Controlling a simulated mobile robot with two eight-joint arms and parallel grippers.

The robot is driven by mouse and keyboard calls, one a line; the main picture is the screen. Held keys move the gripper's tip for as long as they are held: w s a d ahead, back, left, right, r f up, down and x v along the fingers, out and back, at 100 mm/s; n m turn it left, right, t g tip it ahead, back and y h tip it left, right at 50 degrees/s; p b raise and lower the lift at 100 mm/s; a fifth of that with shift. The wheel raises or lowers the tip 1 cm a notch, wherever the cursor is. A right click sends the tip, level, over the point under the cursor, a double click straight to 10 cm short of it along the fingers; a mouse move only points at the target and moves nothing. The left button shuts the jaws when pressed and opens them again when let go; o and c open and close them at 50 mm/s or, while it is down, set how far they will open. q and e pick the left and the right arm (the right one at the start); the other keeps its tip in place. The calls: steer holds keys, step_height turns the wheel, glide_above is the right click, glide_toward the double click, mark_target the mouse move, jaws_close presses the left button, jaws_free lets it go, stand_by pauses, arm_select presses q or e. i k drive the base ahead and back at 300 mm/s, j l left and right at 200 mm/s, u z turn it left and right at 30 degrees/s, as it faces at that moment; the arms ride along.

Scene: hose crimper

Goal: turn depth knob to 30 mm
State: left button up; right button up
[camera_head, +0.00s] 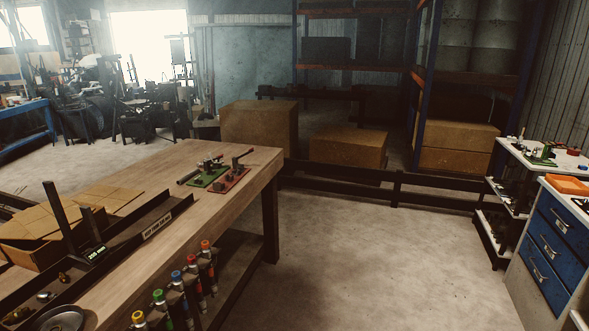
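Neither of my grippers is in view. I cannot make out a depth knob or its scale. On the wooden workbench (215,215), a green-based hand tool (208,178) and a red-based one (231,184) lie side by side near the far right corner. Both have metal levers, but they are too small to read any marking. At the left of the bench, a dark upright post (60,218) stands in a long dark tray, and a small block with a green lit readout (95,252) is beside it. The readout's figures are too small to read surely.
Cardboard pieces (110,200) lie at the bench's left. Several colour-capped tubes (176,276) hang along its front edge. A blue drawer cabinet (550,245) and a shelf cart (500,190) stand at the right. A low dark rail (400,188) fronts boxes behind. The floor between is clear.

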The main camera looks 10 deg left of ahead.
mark_target(217, 164)
steer(key=i+l+u, duration=0.15)
steer(key=i+u, duration=0.2)
steer(key=i+l+u, duration=0.25)
steer(key=i+u, duration=0.15)
steer(key=i, duration=0.15)
steer(key=i+l+u, duration=0.45)
steer(key=u, duration=0.3)
steer(key=i+l+u, duration=0.1)
steer(key=u, duration=0.25)
steer(key=l+u, duration=0.2)
steer(key=u, duration=0.2)
steer(key=i+l+u, duration=0.15)
steer(key=l+u, duration=0.15)
steer(key=l, duration=0.25)
steer(key=i+l+u, duration=0.1)
steer(key=l+u, duration=0.2)
steer(key=l, duration=0.2)
steer(key=l+u, duration=0.25)
steer(key=l, duration=1.9)
steer(key=k+l, duration=0.1)
steer(key=l, duration=1)
steer(key=u, duration=0.05)
